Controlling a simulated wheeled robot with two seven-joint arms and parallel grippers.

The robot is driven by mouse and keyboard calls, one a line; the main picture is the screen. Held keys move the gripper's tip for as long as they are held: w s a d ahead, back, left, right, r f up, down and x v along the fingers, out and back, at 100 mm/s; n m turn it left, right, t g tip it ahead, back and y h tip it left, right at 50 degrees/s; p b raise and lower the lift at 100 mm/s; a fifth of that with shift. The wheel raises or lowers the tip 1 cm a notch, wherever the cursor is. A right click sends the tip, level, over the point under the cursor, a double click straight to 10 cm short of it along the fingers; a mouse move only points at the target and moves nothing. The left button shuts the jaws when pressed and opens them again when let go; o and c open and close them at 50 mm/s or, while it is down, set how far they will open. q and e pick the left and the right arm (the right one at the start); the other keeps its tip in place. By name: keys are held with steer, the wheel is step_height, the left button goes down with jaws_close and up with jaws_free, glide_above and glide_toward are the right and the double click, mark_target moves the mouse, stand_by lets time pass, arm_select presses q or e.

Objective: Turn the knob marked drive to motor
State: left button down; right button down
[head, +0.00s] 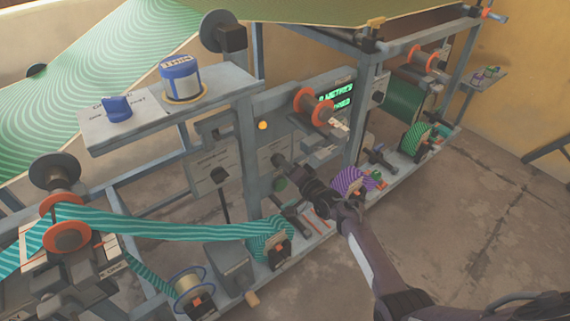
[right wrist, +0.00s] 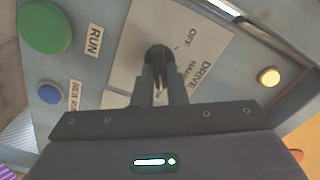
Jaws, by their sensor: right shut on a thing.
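The dark drive knob (right wrist: 158,56) sits on a pale plate (right wrist: 205,52) lettered DRIVE and OFF in the right wrist view; another word there is partly hidden. My right gripper (right wrist: 162,82) is shut on the knob, its fingers on either side of it. In the head view my right gripper (head: 277,160) reaches to the grey control panel from the lower right, and I cannot make out the knob there. The fingers cover part of the plate, and I cannot read the word motor. My left gripper is not in view.
Beside the plate are a green RUN button (right wrist: 45,26), a blue button (right wrist: 50,94) and a lit amber lamp (right wrist: 268,77). A striped teal web (head: 160,229) and a purple roll (head: 352,181) are near my arm.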

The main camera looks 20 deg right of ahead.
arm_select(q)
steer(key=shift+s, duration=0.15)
arm_select(e)
steer(key=shift+f, duration=0.1)
steer(key=c, duration=1.5)
jaws_free()
steer(key=shift+o, duration=0.2)
